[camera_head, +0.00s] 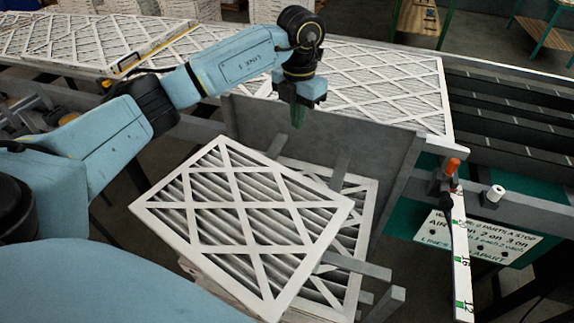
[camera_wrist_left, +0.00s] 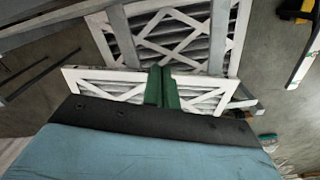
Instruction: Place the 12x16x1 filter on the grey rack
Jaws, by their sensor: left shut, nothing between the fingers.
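A white-framed pleated filter (camera_head: 235,225) lies tilted on the grey rack (camera_head: 400,190), overlapping a second filter (camera_head: 335,240) behind and below it. I cannot read a size on either. My left gripper (camera_head: 298,118) has green fingers and points down above the filters, near the rack's grey back panel. Its fingers are together and empty. In the left wrist view the green fingers (camera_wrist_left: 162,88) show closed in front of the nearer filter (camera_wrist_left: 95,82), with another filter (camera_wrist_left: 190,40) beyond. My right gripper is not in view.
Large filters (camera_head: 370,85) lie on the conveyor behind the rack. Empty rollers (camera_head: 510,120) are at the right. A measuring stick (camera_head: 461,255) hangs by a green sign board (camera_head: 475,240), near an orange-topped button (camera_head: 452,166) and a white one (camera_head: 494,194).

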